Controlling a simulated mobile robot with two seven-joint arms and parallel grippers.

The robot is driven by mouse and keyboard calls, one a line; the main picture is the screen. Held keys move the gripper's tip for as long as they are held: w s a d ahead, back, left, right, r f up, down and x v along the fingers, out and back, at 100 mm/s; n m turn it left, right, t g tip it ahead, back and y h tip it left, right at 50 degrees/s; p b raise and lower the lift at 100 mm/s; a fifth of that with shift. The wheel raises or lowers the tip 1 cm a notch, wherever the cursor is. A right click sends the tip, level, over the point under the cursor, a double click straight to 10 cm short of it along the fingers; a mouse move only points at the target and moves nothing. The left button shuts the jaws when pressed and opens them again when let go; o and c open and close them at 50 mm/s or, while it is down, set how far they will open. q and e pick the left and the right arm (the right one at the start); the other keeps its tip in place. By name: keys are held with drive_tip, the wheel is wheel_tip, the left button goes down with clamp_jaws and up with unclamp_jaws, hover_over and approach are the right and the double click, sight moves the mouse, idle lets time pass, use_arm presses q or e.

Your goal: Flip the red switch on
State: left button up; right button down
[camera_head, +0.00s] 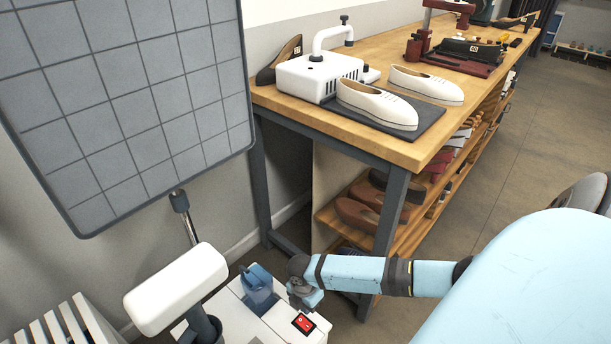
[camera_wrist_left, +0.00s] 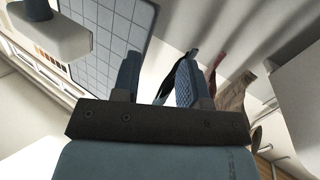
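The red switch (camera_head: 303,323) is a small red rocker in a dark frame on top of a white floor unit (camera_head: 247,324). Which way the rocker is tipped is too small to tell. An arm of mine comes in from the right, and its end, my right gripper (camera_head: 304,290), is just above and behind the switch, seemingly apart from it. Its fingers are too small and hidden to judge. My left gripper (camera_wrist_left: 158,80) shows only in the left wrist view, with its two blue fingers apart; no held thing is clear between them. The switch is not visible in that view.
A blue translucent tank (camera_head: 258,287) sits in the unit beside the right gripper. A white padded head (camera_head: 176,288) and a gridded grey board (camera_head: 130,100) stand at left. A wooden workbench (camera_head: 420,150) with shoes is behind. A slatted white thing (camera_head: 62,325) is at lower left.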

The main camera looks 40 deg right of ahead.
use_arm(q)
drive_tip(key=shift+s+a+f+g+y+p, duration=0.25)
drive_tip(key=shift+a+f+g+y, duration=0.1)
drive_tip(key=shift+f, duration=0.45)
drive_tip(key=shift+s+a+f+g+y+p, duration=0.1)
drive_tip(key=shift+a+f+g+y+p, duration=0.2)
drive_tip(key=shift+f, duration=0.45)
use_arm(e)
drive_tip(key=shift+s+r, duration=0.15)
drive_tip(key=shift+r, duration=0.85)
drive_tip(key=shift+s+r, duration=0.1)
drive_tip(key=shift+r, duration=0.9)
